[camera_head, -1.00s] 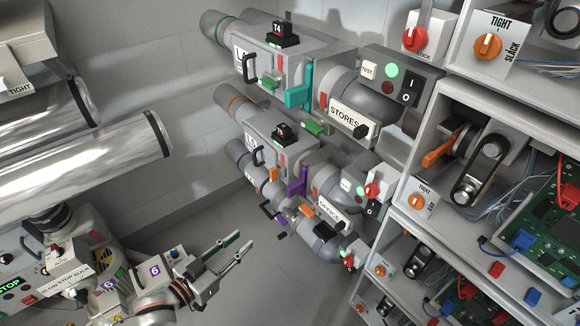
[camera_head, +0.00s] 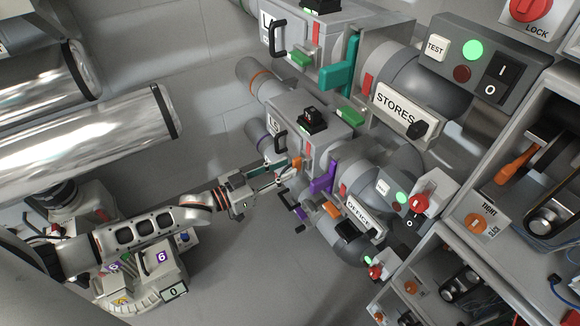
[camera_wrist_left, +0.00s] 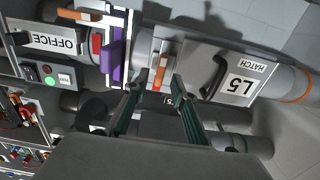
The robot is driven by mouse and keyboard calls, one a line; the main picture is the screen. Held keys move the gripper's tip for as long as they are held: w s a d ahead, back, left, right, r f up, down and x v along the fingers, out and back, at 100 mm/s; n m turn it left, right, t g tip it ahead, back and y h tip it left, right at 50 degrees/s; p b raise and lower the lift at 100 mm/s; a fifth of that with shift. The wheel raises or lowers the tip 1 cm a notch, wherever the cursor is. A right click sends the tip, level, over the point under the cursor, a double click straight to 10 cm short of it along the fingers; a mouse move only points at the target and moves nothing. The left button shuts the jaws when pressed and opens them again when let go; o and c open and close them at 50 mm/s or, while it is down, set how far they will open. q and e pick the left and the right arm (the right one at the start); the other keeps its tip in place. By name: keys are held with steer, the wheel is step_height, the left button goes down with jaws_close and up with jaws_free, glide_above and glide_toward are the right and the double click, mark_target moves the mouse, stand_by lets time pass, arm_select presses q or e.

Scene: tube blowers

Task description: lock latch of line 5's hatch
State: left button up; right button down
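Line 5's hatch (camera_head: 275,127) is a grey box with a black handle, in the middle of the head view. In the left wrist view the hatch (camera_wrist_left: 208,62) shows upside down, labelled "L5 HATCH". Its orange latch (camera_head: 297,163) is on the near side, beside a red strip. The latch (camera_wrist_left: 160,68) also shows in the left wrist view. My left gripper (camera_head: 284,172) is open with its fingertips close to the latch. In the left wrist view the latch lies ahead, between the two finger lines; contact cannot be told. My right gripper is not in view.
A purple lever (camera_head: 323,178) stands right of the latch, near the "OFFICE" sign (camera_head: 357,213). Line 4's pipe with a teal lever (camera_head: 347,66) runs above. A lower line with an orange part (camera_head: 332,209) runs below.

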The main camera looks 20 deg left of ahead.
arm_select(q)
steer(key=shift+x, duration=0.8)
steer(key=shift+w+d, duration=0.1)
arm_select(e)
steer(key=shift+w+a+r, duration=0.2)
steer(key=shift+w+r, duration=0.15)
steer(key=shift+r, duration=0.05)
arm_select(q)
steer(key=shift+c, duration=0.4)
jaws_close()
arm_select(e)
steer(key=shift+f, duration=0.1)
